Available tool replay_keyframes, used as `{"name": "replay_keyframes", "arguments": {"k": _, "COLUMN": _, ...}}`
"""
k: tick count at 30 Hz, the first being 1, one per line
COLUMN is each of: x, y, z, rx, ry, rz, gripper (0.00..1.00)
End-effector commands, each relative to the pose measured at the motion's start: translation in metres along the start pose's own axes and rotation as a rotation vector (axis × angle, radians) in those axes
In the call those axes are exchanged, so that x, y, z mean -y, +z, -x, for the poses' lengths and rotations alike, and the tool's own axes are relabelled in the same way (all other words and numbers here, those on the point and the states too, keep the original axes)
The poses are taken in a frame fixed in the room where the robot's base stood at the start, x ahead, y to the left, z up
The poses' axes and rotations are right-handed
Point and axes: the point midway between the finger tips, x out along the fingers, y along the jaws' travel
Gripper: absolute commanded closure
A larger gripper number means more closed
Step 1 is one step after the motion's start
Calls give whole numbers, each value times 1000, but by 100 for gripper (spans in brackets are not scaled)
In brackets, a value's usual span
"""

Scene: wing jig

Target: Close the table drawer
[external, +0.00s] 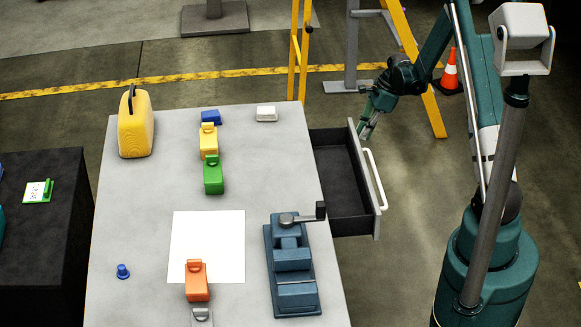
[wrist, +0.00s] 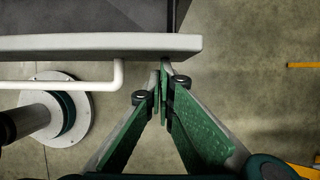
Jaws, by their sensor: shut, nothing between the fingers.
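The table drawer (external: 340,185) is pulled out from the right side of the grey table (external: 140,200). Its dark inside looks empty. A white bar handle (external: 375,178) runs along its front panel (external: 365,170). My gripper (external: 366,132) is shut and empty at the far end of the drawer front. In the wrist view the closed fingertips (wrist: 163,88) are beside the right end of the drawer front (wrist: 100,46), past the end of the handle (wrist: 70,85). I cannot tell whether they touch the panel.
On the table are a yellow can (external: 135,125), several colored blocks, a white sheet (external: 207,245) and a blue vise (external: 291,270). A yellow ladder (external: 415,70) and an orange cone (external: 450,72) stand behind my arm.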

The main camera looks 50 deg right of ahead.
Motion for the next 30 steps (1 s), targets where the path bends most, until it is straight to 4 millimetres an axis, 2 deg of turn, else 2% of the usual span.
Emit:
{"name": "replay_keyframes", "arguments": {"k": 1, "x": 0, "y": 14, "z": -6, "rx": 0, "ry": 1, "rz": 5, "gripper": 100}}
{"name": "replay_keyframes", "arguments": {"k": 6, "x": 0, "y": 56, "z": -23, "rx": 0, "ry": 2, "rz": 5, "gripper": 100}}
{"name": "replay_keyframes", "arguments": {"k": 15, "x": 0, "y": 115, "z": -46, "rx": 1, "ry": 1, "rz": 2, "gripper": 100}}
{"name": "replay_keyframes", "arguments": {"k": 21, "x": 0, "y": 134, "z": -54, "rx": 0, "ry": 0, "rz": 0, "gripper": 100}}
{"name": "replay_keyframes", "arguments": {"k": 30, "x": 0, "y": 140, "z": -56, "rx": 0, "ry": -1, "rz": 0, "gripper": 100}}
